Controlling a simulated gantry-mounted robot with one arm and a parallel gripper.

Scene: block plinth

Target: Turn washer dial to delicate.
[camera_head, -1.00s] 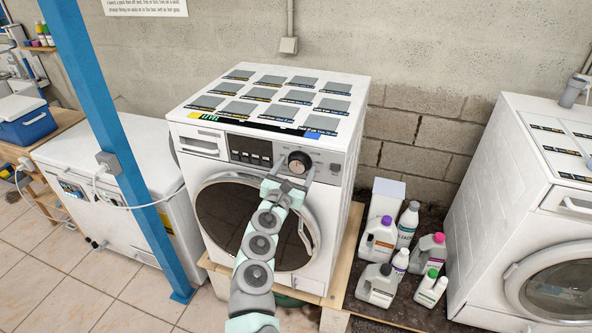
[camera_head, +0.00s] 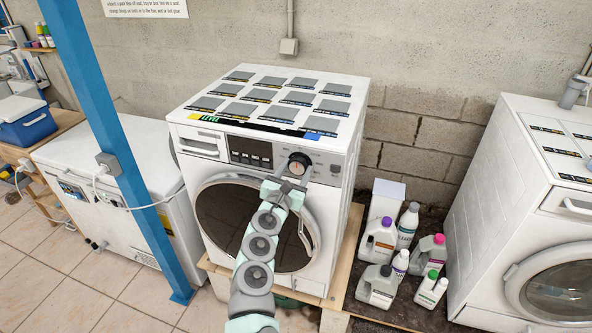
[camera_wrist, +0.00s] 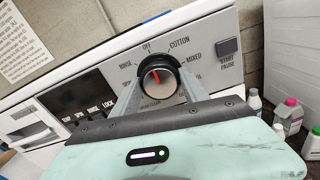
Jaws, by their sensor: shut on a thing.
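The washer (camera_head: 222,200) is a white front-loader with a round dark door. Its dial (camera_wrist: 158,84) is a black-rimmed silver knob with a red mark, at the upper right of the front panel. In the wrist view the red mark points up and slightly left, toward the OFF label (camera_wrist: 147,47). COTTON and MIXED are printed to the right of OFF, and RINSE to the left. I cannot read a delicate label; my gripper covers the panel below the dial. My gripper (camera_head: 298,164) is shut on the dial, one finger on each side.
A START PAUSE button (camera_wrist: 227,47) lies right of the dial and a dark display (camera_wrist: 83,121) left of it. Several bottles (camera_head: 380,240) stand right of the washer. A blue post (camera_head: 110,130) rises at the left. Another washer (camera_head: 540,200) stands far right.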

